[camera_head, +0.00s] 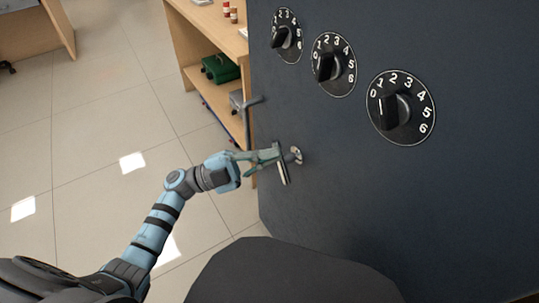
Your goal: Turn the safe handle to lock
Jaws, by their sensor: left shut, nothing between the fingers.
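The dark blue safe front (430,200) fills the right side of the view. A narrow bar with a pale edge, which looks like the safe handle (284,174), stands near its left edge, slightly tilted from vertical. A small round metal mount (297,154) sits just right of it. My left gripper (272,155) reaches in from the left, shut and empty, with its fingertips at the bar. Whether they touch it, I cannot tell. The fingers hide part of the bar. My right gripper is not in view.
Three black numbered dials, upper left (286,36), middle (333,66) and right (401,107), are on the safe front. A grey bent bar (247,122) stands at its left edge. A wooden shelf (205,48) holds a green box (220,69). Open tiled floor (90,115) lies left.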

